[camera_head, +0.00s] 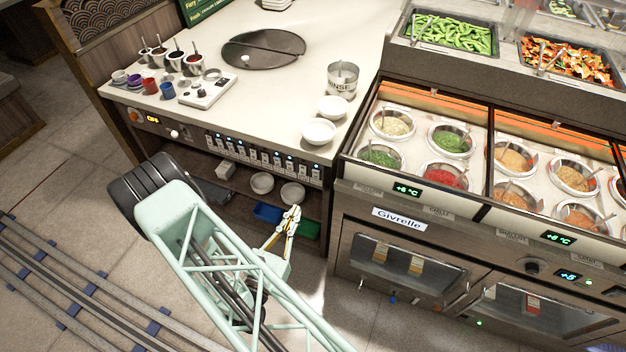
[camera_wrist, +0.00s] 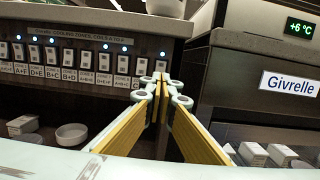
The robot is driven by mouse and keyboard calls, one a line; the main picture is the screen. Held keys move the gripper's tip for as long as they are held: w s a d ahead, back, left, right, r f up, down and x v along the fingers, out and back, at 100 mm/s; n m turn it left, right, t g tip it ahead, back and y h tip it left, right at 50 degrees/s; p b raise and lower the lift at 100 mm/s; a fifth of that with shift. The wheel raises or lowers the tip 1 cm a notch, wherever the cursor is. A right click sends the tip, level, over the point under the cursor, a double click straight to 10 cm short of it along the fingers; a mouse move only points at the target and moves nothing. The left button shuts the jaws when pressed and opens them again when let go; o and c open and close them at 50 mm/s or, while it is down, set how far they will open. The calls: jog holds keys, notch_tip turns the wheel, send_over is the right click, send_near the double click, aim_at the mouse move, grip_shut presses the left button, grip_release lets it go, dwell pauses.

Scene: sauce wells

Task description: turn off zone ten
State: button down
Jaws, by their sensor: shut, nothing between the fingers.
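A row of white rocker switches (camera_wrist: 68,58) runs along the dark panel under the counter edge in the wrist view. Letter labels such as A+F and D+E sit below them, and small blue lights glow above several. The zone numbers are too small to read, so I cannot tell which switch is zone ten. The same switch row (camera_head: 262,155) shows in the head view. My gripper (camera_wrist: 161,78) is shut and empty, its tips in front of the row's right end, hiding part of it. In the head view my gripper (camera_head: 296,212) is below that right end.
A shelf below the panel holds white bowls (camera_head: 262,183), a blue bin (camera_head: 267,212) and a green bin (camera_head: 308,229). The Givrelle refrigerated cabinet (camera_head: 400,217) stands close on the right, its corner near my gripper.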

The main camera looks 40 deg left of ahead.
aim_at(314, 172)
jog(key=shift+w, duration=0.1)
dwell(0.3)
jog(key=shift+b+x, duration=1.1)
jog(key=shift+x, duration=5.8)
jog(key=shift+a, duration=0.2)
